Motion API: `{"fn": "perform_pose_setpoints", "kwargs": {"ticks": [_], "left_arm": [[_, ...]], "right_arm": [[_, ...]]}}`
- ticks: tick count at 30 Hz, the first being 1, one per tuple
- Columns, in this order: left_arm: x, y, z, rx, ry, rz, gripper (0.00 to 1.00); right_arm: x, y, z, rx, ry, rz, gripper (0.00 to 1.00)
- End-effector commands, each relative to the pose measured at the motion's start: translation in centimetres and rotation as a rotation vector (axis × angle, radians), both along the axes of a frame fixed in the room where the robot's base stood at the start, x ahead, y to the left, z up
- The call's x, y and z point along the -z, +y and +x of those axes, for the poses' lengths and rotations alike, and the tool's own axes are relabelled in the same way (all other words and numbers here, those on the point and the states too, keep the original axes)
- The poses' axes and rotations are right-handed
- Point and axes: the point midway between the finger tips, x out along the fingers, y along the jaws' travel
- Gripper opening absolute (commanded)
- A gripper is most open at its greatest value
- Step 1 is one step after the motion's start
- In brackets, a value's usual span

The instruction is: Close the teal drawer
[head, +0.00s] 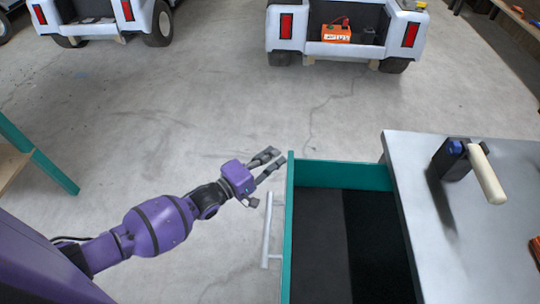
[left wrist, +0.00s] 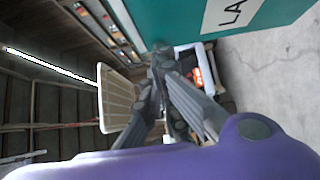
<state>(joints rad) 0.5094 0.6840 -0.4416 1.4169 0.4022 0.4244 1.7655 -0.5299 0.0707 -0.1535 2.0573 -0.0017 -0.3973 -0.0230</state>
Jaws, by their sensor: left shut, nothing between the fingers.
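The teal drawer (head: 340,174) stands pulled out to the left from the metal-topped bench (head: 398,150). Its dark interior looks empty where I see it. A grey bar handle (head: 267,230) runs along its front. My left gripper (head: 278,158) is shut and empty, just left of the far end of the drawer front and near the far end of the handle. In the left wrist view the fingers (left wrist: 163,52) are close to the teal drawer front (left wrist: 165,18), which carries a white label. Whether they touch it I cannot tell. My right gripper is not in view.
A dark tool with a cream handle (head: 487,174) rests on the bench top. An orange object lies at the right edge. White carts (head: 283,40) stand at the back, one holding an orange box (head: 336,33). A teal-legged table (head: 50,170) is at left. The floor between is clear.

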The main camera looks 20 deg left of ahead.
Motion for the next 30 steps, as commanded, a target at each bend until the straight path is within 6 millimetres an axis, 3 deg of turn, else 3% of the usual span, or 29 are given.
{"fn": "perform_pose_setpoints", "kwargs": {"ticks": [8,21,30], "left_arm": [[-0.2,-5.8,1.6,0.004,-0.003,-0.01,0.0],[0.0,-19.6,5.5,0.004,-0.001,-0.009,0.0],[0.1,-25.8,7.3,0.003,0.0,-0.004,0.0]], "right_arm": [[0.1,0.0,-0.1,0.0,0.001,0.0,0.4],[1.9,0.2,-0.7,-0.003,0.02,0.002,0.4],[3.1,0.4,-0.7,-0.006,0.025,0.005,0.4]]}}
